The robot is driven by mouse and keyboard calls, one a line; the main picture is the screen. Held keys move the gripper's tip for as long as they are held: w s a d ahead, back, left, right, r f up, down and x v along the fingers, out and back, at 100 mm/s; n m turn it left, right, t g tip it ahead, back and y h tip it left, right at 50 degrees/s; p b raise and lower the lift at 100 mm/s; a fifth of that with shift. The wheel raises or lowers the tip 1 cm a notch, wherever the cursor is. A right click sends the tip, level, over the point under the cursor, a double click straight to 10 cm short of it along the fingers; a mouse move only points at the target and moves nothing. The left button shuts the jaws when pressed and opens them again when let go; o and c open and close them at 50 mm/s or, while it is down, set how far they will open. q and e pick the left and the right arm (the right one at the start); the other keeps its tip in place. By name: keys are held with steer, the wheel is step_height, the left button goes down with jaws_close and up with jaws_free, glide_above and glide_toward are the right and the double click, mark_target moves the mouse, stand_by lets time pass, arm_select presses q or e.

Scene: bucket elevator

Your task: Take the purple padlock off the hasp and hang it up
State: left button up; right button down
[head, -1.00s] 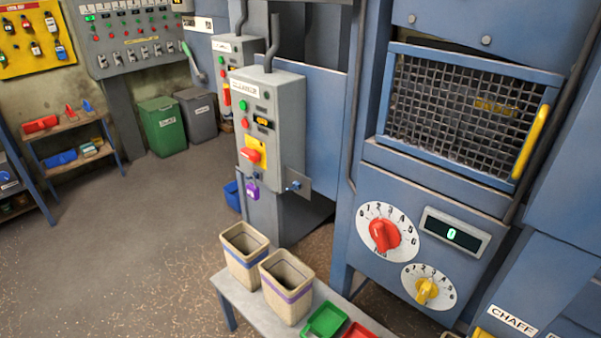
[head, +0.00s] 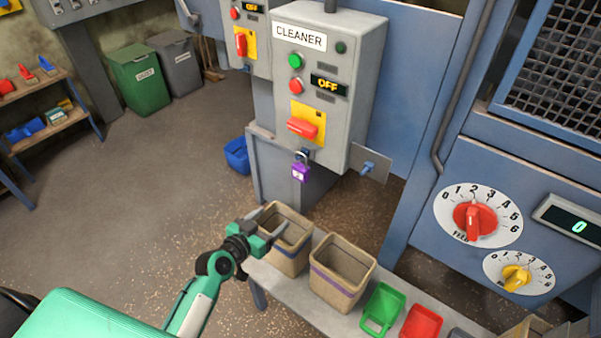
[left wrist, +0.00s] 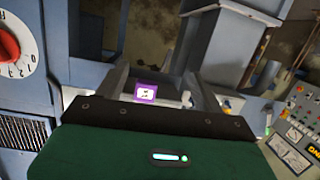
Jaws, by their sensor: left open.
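The purple padlock (head: 301,173) hangs by its shackle from the hasp under the red switch handle (head: 302,128) of the CLEANER box (head: 335,95). The handle lies roughly crosswise on its yellow plate, and the display reads OFF. A blue peg (head: 368,167) sticks out from a grey plate at the box's lower right side. My left gripper (head: 272,228) is open and empty, below and left of the padlock, in front of the bins. In the left wrist view the padlock (left wrist: 146,92) shows between the spread fingers, beyond them. My right gripper is not in view.
Two beige bins (head: 284,245) and (head: 342,272) stand on a grey bench (head: 285,285) with green (head: 382,308) and red (head: 421,322) scoops. A blue machine with dials (head: 478,216) stands at right. Open floor lies at left.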

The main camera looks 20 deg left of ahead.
arm_select(q)
steer(key=m+t+h, duration=0.1)
steer(key=t, duration=0.1)
glide_toward(298, 171)
steer(key=s, duration=0.2)
steer(key=x, duration=0.2)
steer(key=p+x, duration=0.1)
steer(key=x, duration=0.4)
steer(key=shift+w+a+f+p, duration=0.1)
steer(key=shift+w+f+p, duration=0.2)
steer(key=shift+w, duration=0.05)
steer(key=shift+w+r, duration=0.1)
steer(key=shift+w, duration=0.35)
steer(key=x, duration=0.1)
steer(key=p+x, duration=0.1)
steer(key=x, duration=0.1)
steer(key=shift+w+r+p, duration=0.25)
steer(key=shift+p, duration=0.15)
steer(key=shift+w+d+f, duration=0.2)
steer(key=shift+w+d, duration=0.1)
steer(key=shift+w, duration=0.25)
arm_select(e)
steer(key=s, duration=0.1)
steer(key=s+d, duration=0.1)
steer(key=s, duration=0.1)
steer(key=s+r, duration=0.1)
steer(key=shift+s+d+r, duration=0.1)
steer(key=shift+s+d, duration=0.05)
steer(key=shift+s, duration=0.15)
